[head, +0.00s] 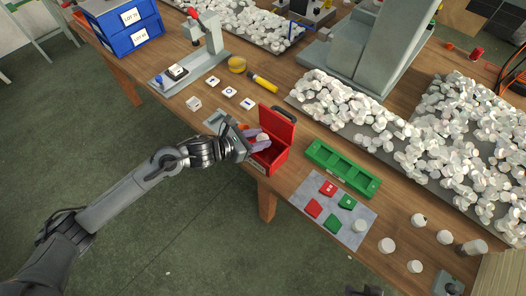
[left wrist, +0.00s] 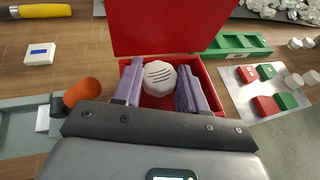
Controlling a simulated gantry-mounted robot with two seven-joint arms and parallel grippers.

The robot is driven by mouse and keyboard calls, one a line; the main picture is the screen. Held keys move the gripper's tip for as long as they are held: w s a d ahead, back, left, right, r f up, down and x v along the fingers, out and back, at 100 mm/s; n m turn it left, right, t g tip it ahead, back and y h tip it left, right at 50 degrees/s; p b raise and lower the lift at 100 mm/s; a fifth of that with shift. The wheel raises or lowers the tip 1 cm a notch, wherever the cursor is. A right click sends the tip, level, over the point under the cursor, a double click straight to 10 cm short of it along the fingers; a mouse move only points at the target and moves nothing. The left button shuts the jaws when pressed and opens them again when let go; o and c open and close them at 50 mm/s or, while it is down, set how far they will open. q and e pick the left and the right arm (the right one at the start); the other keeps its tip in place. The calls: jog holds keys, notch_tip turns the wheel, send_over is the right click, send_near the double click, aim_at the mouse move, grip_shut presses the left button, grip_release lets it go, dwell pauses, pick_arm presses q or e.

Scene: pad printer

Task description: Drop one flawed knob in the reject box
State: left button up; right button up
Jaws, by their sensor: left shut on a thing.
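My left gripper (head: 258,140) is over the open red box (head: 271,161), which is the likely reject box. In the left wrist view, its two purple fingers (left wrist: 158,90) stand either side of a white round knob (left wrist: 160,75) with dark slots on its face. The gripper is shut on this knob, which also shows in the head view (head: 262,137). The red box (left wrist: 207,75) lies around and below the fingers, with its lid (left wrist: 170,25) raised at the back. The knob hides much of the box's floor.
A green compartment tray (head: 342,170) and a grey mat (head: 315,193) with red and green tiles lie right of the box. An orange round part (left wrist: 82,92) is close left of the gripper. Heaps of white parts (head: 345,105) fill the table behind.

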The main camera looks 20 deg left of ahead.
pick_arm(q)
jog(key=o, duration=1.1)
jog(key=shift+s+a, duration=0.1)
jog(key=p+v, duration=0.1)
jog(key=v, duration=0.9)
jog(key=shift+s+a+r, duration=0.15)
jog(key=shift+s, duration=0.05)
